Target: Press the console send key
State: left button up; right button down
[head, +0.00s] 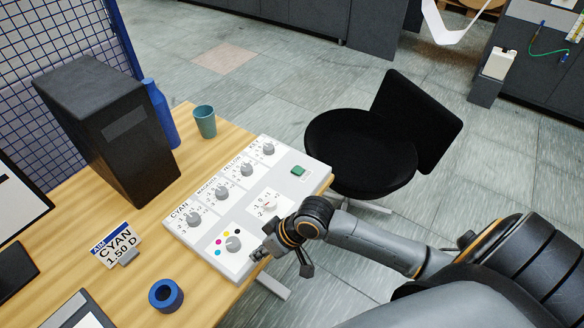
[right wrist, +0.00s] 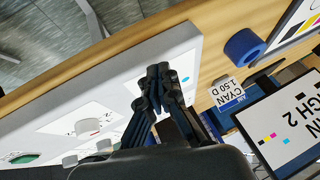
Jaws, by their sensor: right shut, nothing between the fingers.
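The white console (head: 283,208) lies on the wooden desk and carries several grey knobs labelled CYAN, MAGENTA, YELLOW and KEY. A green key (head: 298,170) sits near its far right corner; a green patch shows at the lower left of the right wrist view (right wrist: 22,158). My right gripper (head: 262,254) is at the console's near right edge, beside the knob with coloured dots (head: 233,243) and well apart from the green key. Its fingers (right wrist: 158,76) are together and empty in the right wrist view. Whether they touch the console I cannot tell. My left gripper is not in view.
A sign reading CYAN 1.50 D (head: 117,244) and a blue ring (head: 166,295) are on the desk. A teal cup (head: 205,122), blue bottle (head: 160,115) and black computer tower (head: 110,130) stand behind. A black chair (head: 360,150) is close to the console's right side.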

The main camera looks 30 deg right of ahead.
jog(key=w+d+r+m, duration=0.1)
jog(key=w+d, duration=0.3)
jog(key=w+d+r+m+t, duration=0.1)
jog(key=w+d, duration=0.2)
jog(key=d, duration=0.1)
jog(key=w+d+r+m, duration=0.1)
jog(key=w+d, duration=0.2)
jog(key=w, duration=0.1)
jog(key=shift+w+d+m, duration=0.3)
jog(key=shift+d, duration=0.1)
jog(key=w+d+r+m+t, duration=0.1)
jog(key=w+d+r+m, duration=0.1)
jog(key=d, duration=0.4)
jog(key=w+d+r+m+t+h, duration=0.1)
jog(key=w+d+r+m+t, duration=0.1)
jog(key=w+d+r, duration=0.3)
jog(key=shift+w+d, duration=0.2)
jog(key=shift+d, duration=0.75)
jog(key=shift+f, duration=0.15)
jog(key=b, duration=0.7)
send_over(301, 171)
notch_tip(301, 171, down, 8)
jog(key=shift+r, duration=0.2)
jog(key=shift+f, duration=0.55)
jog(key=shift+f+b, duration=0.3)
jog(key=shift+f, duration=0.1)
